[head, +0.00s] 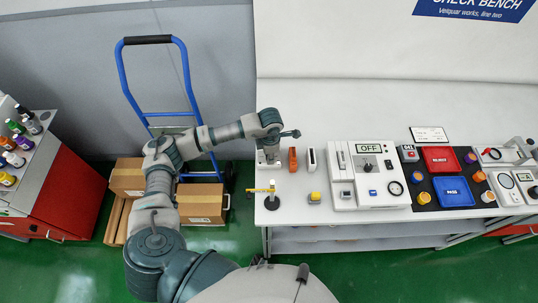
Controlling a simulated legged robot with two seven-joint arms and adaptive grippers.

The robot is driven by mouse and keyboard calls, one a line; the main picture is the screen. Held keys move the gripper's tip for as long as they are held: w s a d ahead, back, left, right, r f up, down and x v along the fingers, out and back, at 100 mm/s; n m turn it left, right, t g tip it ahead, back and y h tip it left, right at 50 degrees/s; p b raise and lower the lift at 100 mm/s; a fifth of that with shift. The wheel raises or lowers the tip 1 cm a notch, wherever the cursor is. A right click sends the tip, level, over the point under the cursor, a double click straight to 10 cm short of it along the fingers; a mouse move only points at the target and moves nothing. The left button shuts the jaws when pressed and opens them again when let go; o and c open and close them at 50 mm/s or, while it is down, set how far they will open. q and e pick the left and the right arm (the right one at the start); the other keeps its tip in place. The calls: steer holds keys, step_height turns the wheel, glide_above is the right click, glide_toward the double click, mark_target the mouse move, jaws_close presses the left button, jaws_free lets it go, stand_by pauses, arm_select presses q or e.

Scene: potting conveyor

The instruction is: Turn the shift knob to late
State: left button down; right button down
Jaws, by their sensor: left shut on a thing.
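My left arm reaches over the left end of the white bench. Its gripper (269,143) points down at a small pale grey box (268,161) at the bench's left edge and is shut on what appears to be the shift knob there. My wrist and fingers hide the knob, so its pointer and any early or late marks cannot be read. A short dark part of my wrist sticks out to the right. My right gripper is not in view.
Right of the box stand an orange block (293,160) and a white switch block (312,159). A yellow-armed stand (271,198) is in front. A control panel reading OFF (369,148) and red (441,159) and blue (453,191) trays lie further right. A blue hand truck (128,85) stands left.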

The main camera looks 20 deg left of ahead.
arm_select(q)
steer(key=c, duration=0.9)
jaws_free()
steer(key=shift+w, duration=0.2)
steer(key=shift+c, duration=0.2)
step_height(320, 180, up, 12)
steer(key=shift+s+d, duration=0.15)
steer(key=shift+d, duration=0.05)
steer(key=shift+f, duration=0.1)
